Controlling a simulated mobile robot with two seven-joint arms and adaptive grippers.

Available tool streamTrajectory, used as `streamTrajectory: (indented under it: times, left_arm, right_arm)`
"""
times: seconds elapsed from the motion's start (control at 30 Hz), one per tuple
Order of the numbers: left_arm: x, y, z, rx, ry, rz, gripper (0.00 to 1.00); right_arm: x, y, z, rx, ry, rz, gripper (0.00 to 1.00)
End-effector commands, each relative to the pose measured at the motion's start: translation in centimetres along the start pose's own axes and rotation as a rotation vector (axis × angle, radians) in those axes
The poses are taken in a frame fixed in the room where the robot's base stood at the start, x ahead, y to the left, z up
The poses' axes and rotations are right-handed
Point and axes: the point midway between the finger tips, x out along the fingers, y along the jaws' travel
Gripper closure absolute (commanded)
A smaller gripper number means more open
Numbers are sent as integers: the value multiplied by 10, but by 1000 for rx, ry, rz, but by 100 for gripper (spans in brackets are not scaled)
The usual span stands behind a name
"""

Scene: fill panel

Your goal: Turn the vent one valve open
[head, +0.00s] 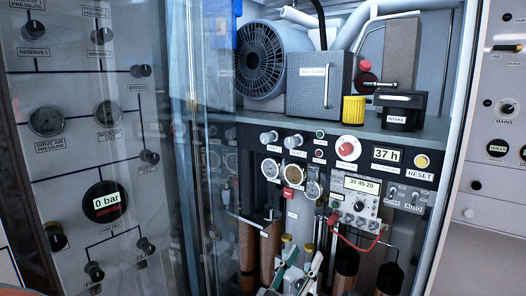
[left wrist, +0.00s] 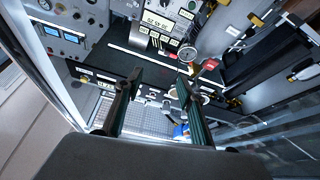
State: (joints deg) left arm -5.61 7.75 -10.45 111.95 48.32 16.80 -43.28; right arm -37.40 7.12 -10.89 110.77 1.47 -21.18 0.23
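Two silvery round knobs sit side by side on the dark panel strip in the head view. The left knob (head: 268,137) and the right knob (head: 297,140) each have a small white label below, too small to read surely; they may be the vent valves. My left gripper (head: 301,262) is at the bottom centre of the head view, below the knobs and apart from them. In the left wrist view its two dark green fingers (left wrist: 157,90) stand apart with nothing between them. My right gripper is not in view.
A glass door (head: 205,110) stands at the left of the cabinet opening. A shelf (head: 330,126) carries a fan (head: 263,60) and a grey box (head: 318,85).

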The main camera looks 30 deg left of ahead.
Motion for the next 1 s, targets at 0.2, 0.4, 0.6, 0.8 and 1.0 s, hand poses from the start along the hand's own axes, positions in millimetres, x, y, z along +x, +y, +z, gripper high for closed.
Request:
streamTrajectory:
  times: [0.2,0.4,0.6,0.8,1.0]
  left_arm:
    - [84,-57,-135,-220,346,-238,61]
    - [123,-96,-192,-423,416,-414,61]
    - [140,-105,-206,-510,391,-472,61]
    - [154,-114,-210,-517,386,-478,61]
    - [180,-130,-218,-516,386,-478,61]
  right_arm:
    - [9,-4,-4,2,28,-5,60]
    - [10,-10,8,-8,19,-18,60]
    - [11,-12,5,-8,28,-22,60]
    - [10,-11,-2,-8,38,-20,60]
    - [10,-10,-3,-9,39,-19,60]
